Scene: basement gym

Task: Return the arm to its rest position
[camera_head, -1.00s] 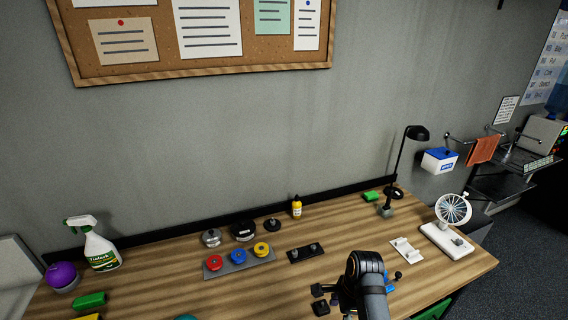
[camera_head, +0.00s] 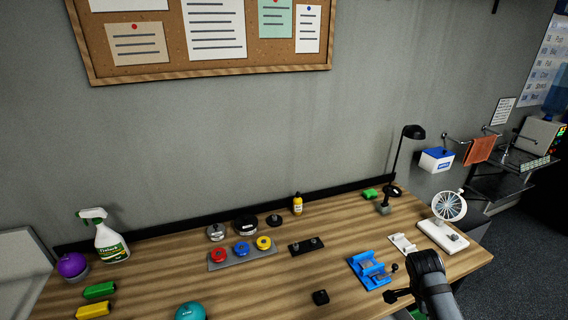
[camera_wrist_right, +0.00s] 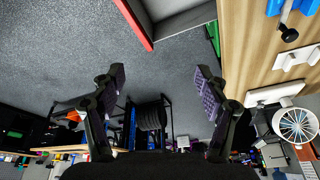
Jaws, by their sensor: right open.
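My right arm comes in at the bottom right of the head view, with its dark wrist over the front right of the table. In the right wrist view my right gripper (camera_wrist_right: 157,85) has its two purple-padded fingers wide apart and nothing between them. It hangs over the grey floor, just off the table edge. My left gripper is out of view.
A white bracket (camera_head: 402,244), a small white fan (camera_head: 448,206) and a black desk lamp (camera_head: 412,132) stand at the table's right. A grey tray (camera_head: 240,261) with red, blue and yellow discs lies mid-table. A spray bottle (camera_head: 111,240) stands at the left. Floor room is below the gripper.

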